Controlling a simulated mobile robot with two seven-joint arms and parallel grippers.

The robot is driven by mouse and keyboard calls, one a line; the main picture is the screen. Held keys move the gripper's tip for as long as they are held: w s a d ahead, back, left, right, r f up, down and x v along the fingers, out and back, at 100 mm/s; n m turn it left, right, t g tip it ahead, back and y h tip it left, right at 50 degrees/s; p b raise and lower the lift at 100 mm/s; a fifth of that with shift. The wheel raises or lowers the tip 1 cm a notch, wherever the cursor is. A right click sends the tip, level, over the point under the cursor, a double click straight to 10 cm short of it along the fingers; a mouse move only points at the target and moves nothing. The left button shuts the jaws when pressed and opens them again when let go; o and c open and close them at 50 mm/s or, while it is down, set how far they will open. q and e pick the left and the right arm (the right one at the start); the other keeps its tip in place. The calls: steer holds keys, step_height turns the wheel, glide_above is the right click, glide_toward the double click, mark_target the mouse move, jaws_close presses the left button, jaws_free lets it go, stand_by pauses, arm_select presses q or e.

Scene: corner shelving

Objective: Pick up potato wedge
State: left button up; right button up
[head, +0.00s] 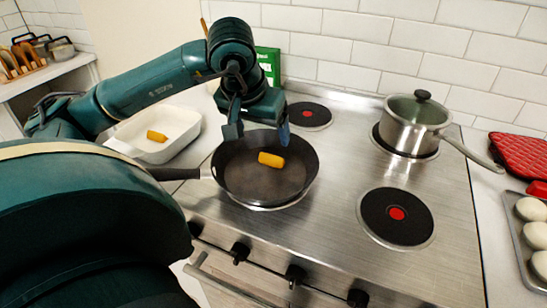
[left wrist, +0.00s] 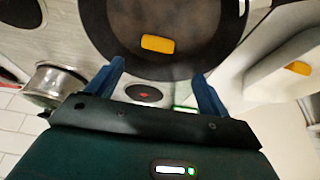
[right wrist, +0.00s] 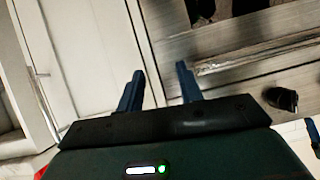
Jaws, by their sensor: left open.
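One orange-yellow potato wedge (head: 271,160) lies in the dark frying pan (head: 245,185) on the stove. A second potato wedge (head: 156,136) lies in the white baking dish (head: 185,141) to the left. My left gripper (head: 258,132) is open and empty above the far part of the pan. In the left wrist view its fingers (left wrist: 157,82) are apart, and the pan's potato wedge (left wrist: 157,43) shows beyond them, not touching. The dish's wedge (left wrist: 297,68) is at the right there. My right gripper (right wrist: 158,85) is open and empty in the right wrist view, facing cabinet and oven fronts.
A lidded steel pot (head: 410,125) stands on the far right burner. The front right burner (head: 396,216) is bare. A tray of pale round pieces (head: 525,225) and a red mitt (head: 520,155) are at the right edge. A green box (head: 268,62) stands behind my left gripper.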

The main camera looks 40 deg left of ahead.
mark_target(271, 157)
arm_select(q)
steer(key=x, duration=0.9)
steer(key=shift+w+d+f+p, duration=0.2)
steer(key=shift+p, duration=0.15)
steer(key=c, duration=1.1)
